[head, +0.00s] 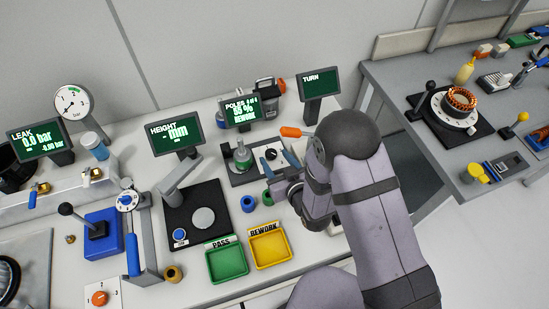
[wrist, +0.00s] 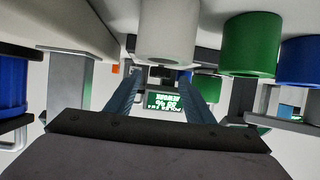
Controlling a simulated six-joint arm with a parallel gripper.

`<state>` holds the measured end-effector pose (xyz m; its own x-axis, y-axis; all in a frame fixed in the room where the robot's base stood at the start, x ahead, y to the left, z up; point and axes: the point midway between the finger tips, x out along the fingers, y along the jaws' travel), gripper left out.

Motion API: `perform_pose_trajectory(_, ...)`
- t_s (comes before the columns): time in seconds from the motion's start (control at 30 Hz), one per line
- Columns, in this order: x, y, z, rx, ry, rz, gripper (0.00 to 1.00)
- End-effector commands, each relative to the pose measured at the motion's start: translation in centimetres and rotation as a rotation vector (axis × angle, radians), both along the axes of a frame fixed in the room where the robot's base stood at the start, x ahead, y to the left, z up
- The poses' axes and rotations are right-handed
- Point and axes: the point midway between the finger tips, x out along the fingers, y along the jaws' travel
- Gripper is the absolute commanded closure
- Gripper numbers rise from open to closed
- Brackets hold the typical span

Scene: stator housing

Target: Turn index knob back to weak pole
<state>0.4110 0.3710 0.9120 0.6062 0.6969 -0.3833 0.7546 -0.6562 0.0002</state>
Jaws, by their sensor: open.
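The green PASS tray (head: 227,277) and yellow REWORK tray (head: 269,263) lie in front. An orange-handled tool (head: 291,132) and the TURN display (head: 320,84) are behind. White, green and blue cylinders fill the wrist view's top.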

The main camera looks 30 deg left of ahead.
Motion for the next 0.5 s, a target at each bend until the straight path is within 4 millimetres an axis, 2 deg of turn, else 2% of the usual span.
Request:
perform_pose_trajectory(0.3, -2.3, -2.7, 1.3, 0.001, -0.001, 0.0, 0.52)
perform_pose_trajectory(0.5, -3.2, -3.7, 1.9, 0.001, -0.001, 0.0, 0.52)
